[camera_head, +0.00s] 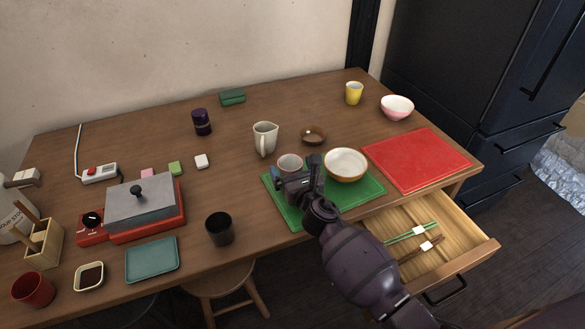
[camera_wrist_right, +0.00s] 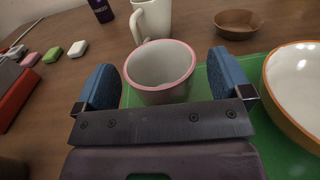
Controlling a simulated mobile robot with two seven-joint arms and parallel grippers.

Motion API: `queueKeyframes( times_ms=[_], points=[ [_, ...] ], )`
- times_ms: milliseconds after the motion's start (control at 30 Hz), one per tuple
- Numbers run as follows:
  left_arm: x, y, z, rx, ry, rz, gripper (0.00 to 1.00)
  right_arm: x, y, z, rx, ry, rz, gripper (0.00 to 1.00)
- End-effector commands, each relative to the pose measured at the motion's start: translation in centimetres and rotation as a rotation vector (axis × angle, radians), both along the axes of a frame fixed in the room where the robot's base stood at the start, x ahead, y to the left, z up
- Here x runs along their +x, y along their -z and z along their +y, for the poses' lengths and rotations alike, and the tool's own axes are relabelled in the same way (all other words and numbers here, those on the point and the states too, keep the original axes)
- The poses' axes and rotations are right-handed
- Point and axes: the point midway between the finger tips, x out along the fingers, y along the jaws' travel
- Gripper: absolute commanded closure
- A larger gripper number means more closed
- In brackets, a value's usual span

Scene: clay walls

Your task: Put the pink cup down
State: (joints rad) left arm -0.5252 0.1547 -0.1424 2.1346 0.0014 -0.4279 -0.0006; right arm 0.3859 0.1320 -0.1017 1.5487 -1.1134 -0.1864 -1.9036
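The pink cup (camera_head: 289,161), white-grey with a pink rim, is at the back left of the green mat (camera_head: 347,203). My right gripper (camera_head: 296,170) is over its near side and hides its lower part. In the right wrist view the cup (camera_wrist_right: 160,95) is upright and empty between the two blue fingers, which are spread wide. A gap shows at the right finger; the left finger is close to the cup's wall, and I cannot tell if they touch. The cup seems to stand on the mat, but its base is hidden. My left gripper is not in view.
A white bowl with a brown rim (camera_head: 346,165) stands right of the cup on the mat. A white pitcher (camera_head: 265,138) and a small brown bowl (camera_head: 314,135) are behind. A red mat (camera_head: 418,159) lies bare at right. An open drawer (camera_head: 435,232) juts out in front.

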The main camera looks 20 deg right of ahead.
Motion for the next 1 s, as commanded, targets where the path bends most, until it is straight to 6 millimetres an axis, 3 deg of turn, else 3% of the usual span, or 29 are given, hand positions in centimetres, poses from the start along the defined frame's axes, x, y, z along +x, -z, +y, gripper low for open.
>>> queueKeyframes(
  times_ms=[367,1000],
  points=[
    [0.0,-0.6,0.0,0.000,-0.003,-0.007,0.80,0.0,-0.8,0.0,0.000,0.000,-0.003,0.04],
    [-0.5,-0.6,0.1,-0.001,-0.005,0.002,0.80,-10.0,-0.3,-0.4,0.000,0.001,0.001,0.04]
  ],
)
